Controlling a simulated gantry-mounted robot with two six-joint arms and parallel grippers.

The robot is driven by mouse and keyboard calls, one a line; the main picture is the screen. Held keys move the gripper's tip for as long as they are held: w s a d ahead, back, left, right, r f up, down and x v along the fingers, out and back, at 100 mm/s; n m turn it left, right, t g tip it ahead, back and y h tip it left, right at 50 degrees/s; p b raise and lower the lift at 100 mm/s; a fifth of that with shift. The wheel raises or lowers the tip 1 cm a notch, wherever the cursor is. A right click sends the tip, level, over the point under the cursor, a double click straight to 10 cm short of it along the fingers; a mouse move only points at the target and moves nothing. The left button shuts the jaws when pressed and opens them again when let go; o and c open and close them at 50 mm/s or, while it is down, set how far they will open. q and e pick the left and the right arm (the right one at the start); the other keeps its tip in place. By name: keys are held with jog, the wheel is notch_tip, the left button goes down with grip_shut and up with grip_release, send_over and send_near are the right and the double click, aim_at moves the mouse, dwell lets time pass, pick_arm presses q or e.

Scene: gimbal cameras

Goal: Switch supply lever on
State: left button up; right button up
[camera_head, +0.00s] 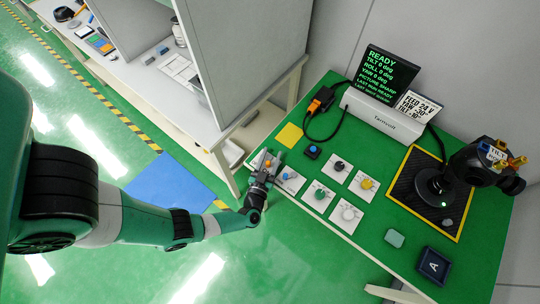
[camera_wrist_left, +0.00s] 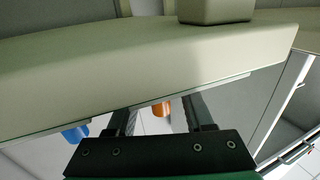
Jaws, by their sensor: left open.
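My left gripper (camera_head: 264,172) is at the left edge of the green bench, over the white plates of two small controls. Its jaws are open. An orange lever (camera_head: 268,163) shows at its tip and a blue one (camera_head: 285,175) just right of it. In the left wrist view the orange lever (camera_wrist_left: 162,106) stands between the two fingers (camera_wrist_left: 158,120), and the blue one (camera_wrist_left: 75,134) is outside, to the left. Contact with the orange lever cannot be made out. The plate labels are too small to read, so which is the supply lever is unclear. My right gripper is out of view.
Black, yellow, green and white knobs (camera_head: 348,213) sit on plates to the right. A black display (camera_head: 386,75) reads READY; a gimbal camera (camera_head: 480,165) stands on a black mat (camera_head: 402,190). A grey cabinet (camera_head: 240,50) rises behind left. A pale slab (camera_wrist_left: 110,80) fills much of the wrist view.

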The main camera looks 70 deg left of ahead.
pick_arm(q)
jog(key=p+v, duration=0.1)
jog(key=v, duration=1)
jog(key=shift+s+d+p, duration=0.15)
jog(key=shift+s+p, duration=0.15)
jog(key=shift+p, duration=0.1)
